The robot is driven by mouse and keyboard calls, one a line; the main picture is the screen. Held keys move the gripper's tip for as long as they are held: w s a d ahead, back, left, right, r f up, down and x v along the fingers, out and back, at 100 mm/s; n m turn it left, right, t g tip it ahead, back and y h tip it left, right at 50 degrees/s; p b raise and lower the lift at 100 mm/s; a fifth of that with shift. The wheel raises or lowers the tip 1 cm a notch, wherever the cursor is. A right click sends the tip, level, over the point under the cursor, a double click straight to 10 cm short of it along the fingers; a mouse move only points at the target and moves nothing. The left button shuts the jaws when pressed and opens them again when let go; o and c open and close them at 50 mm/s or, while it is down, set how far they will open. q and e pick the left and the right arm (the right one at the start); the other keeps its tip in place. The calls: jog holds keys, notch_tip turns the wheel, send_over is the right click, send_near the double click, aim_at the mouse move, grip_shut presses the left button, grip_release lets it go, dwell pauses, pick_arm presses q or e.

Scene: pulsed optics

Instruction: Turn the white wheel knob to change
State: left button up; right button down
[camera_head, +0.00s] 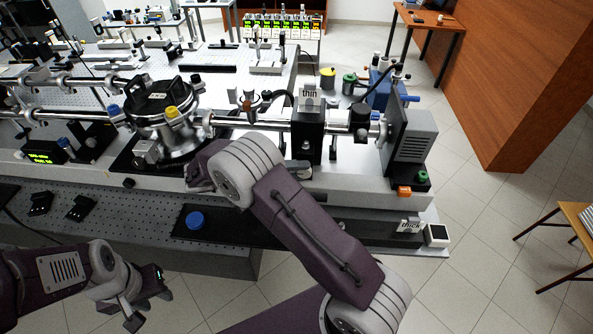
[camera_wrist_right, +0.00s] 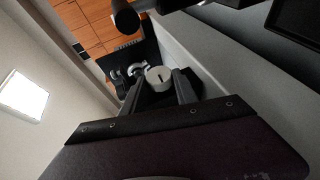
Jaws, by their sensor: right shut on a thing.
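The white wheel knob (camera_wrist_right: 158,77) shows in the right wrist view, round and pale with a dark slot mark on its face. My right gripper (camera_wrist_right: 160,88) has one finger on each side of it and is shut on it. In the head view the knob and the right fingertips cannot be made out; my right wrist hides that part, in front of the round metal chamber (camera_head: 178,143). My left gripper (camera_head: 150,299) is low at the left, empty, with its fingers apart, away from the bench.
The optics bench carries a dark box labelled "thin" (camera_head: 310,98), a block labelled "thick" (camera_head: 408,226), and a blue round knob (camera_head: 195,220) on the dark front plate. A small green display (camera_head: 43,155) stands at the left.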

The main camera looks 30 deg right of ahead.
jog(key=c, duration=0.9)
grip_release()
jog(key=shift+c, duration=0.2)
jog(key=b+v, duration=0.1)
jog(key=v, duration=0.8)
